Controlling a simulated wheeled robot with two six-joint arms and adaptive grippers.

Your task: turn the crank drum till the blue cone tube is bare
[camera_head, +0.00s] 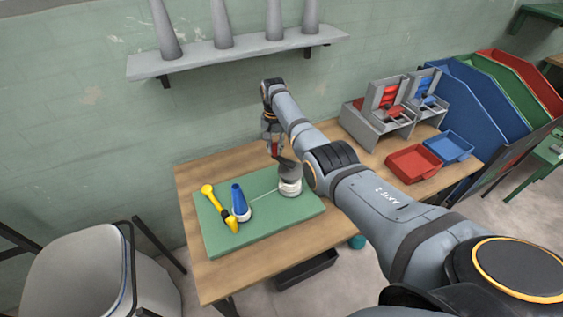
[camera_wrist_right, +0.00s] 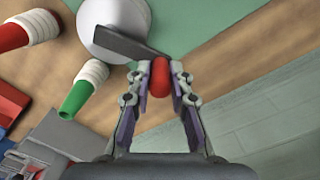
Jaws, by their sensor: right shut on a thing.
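The blue cone tube (camera_head: 238,195) stands on the green mat, bare blue above, with white thread still wound around its base. A pale thread runs from it across the mat to the crank drum (camera_head: 290,188), a white drum with a dark crank arm (camera_wrist_right: 132,43) on top. My right gripper (camera_head: 272,150) is above the drum. In the right wrist view its fingers (camera_wrist_right: 160,85) are shut on the red crank knob (camera_wrist_right: 160,70). My left gripper is not in view.
A yellow tool (camera_head: 219,208) lies left of the tube on the green mat (camera_head: 225,243). A red cone (camera_wrist_right: 12,36) and a green cone (camera_wrist_right: 76,100) show in the wrist view. Red (camera_head: 412,163) and blue (camera_head: 448,147) trays sit at the table's right. A grey shelf (camera_head: 240,50) hangs behind.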

